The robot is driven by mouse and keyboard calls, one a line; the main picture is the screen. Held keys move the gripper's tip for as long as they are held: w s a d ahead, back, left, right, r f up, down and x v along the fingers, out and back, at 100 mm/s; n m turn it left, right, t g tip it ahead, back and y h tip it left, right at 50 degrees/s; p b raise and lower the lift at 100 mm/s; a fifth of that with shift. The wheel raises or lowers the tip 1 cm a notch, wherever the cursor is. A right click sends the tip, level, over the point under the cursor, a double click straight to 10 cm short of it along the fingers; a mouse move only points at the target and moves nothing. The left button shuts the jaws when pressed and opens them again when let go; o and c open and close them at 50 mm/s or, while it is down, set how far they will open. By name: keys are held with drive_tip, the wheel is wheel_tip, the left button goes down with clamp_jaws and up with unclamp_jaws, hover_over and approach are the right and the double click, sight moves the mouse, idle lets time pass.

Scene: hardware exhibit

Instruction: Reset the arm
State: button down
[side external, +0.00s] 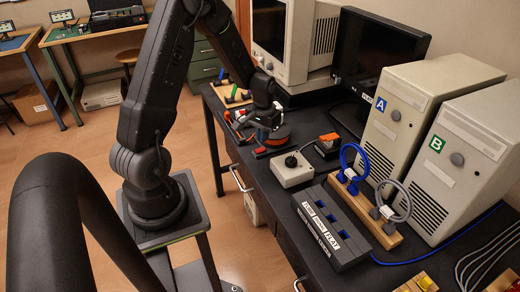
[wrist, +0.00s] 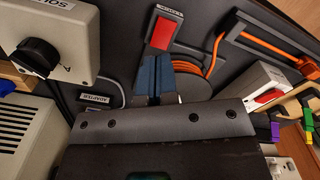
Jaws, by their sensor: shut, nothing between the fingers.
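My gripper (side external: 266,128) hangs low over the left part of the black desk (side external: 222,119) in the side view, in front of the old beige monitor. Its fingers (wrist: 155,72) show in the wrist view as dark blue-grey tips pressed together, with nothing between them. A red block in a dark holder (wrist: 165,30) lies just beyond the tips. Contact between the tips and the surface cannot be told. My forearm and wrist hide part of the desk in the side view.
The knob box (side external: 292,168) is right of my gripper. Beyond stand a labelled black box (side external: 330,232), looped cables on a wooden stand (side external: 385,234), tower A (side external: 415,105) and tower B (side external: 470,160). Orange cable (wrist: 212,62) lies near the fingers. The beige monitor (side external: 280,40) stands behind.

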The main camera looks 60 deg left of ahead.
drive_tip(key=shift+r, duration=1.7)
drive_tip(key=shift+d+r, duration=0.1)
drive_tip(key=shift+r, duration=0.05)
drive_tip(key=s+d+r+m+t, duration=0.3)
drive_tip(key=d+r, duration=1)
drive_tip(key=r, duration=0.2)
drive_tip(key=s+d+r+m+t, duration=0.2)
drive_tip(key=s+d+r, duration=0.3)
drive_tip(key=s+d, duration=0.4)
drive_tip(key=shift+s+r+m+t, duration=0.25)
drive_tip(key=shift+s+m, duration=0.25)
drive_tip(key=shift+s, duration=0.45)
drive_tip(key=shift+a, duration=0.1)
